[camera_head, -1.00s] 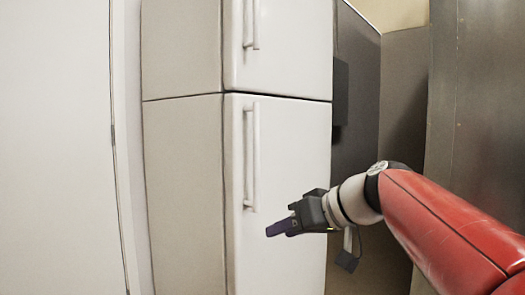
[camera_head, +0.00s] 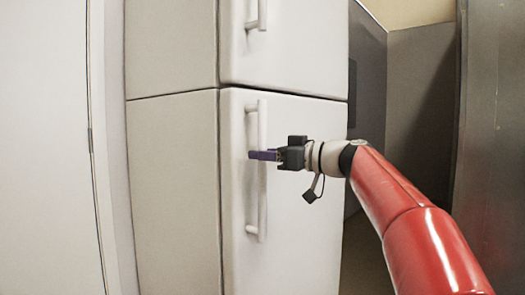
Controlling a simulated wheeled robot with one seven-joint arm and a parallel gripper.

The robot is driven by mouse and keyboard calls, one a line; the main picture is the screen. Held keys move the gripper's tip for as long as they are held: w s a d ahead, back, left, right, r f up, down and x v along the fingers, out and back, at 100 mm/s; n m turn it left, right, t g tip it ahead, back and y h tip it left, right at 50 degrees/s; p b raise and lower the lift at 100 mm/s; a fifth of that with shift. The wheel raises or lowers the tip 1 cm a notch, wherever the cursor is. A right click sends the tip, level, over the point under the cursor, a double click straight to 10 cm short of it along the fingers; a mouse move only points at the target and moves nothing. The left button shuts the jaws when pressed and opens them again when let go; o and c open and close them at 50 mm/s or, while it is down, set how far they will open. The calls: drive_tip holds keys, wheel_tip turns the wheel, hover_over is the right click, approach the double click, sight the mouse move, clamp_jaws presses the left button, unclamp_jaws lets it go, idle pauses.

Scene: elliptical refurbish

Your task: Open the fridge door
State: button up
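The white fridge (camera_head: 300,225) stands in the middle of the head view, with an upper door (camera_head: 300,55) and a taller lower door. Both doors look closed. The lower door has a long vertical white handle (camera_head: 262,205) near its left edge. The upper door has a similar handle (camera_head: 262,15), cut by the top of the picture. My gripper (camera_head: 258,155) is level with the upper half of the lower handle. Its purple fingers overlap the handle in the picture. I cannot tell whether they are around it, touching it, or open or shut.
A white wall or door panel (camera_head: 40,150) lies to the left of the fridge. A dark grey panel (camera_head: 490,120) stands at the right, behind my red arm. Some floor (camera_head: 365,265) shows between the fridge and my arm.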

drive_tip(key=shift+w+a, duration=0.2)
drive_tip(key=shift+a, duration=0.25)
drive_tip(key=shift+c, duration=0.5)
clamp_jaws()
drive_tip(key=shift+d, duration=0.1)
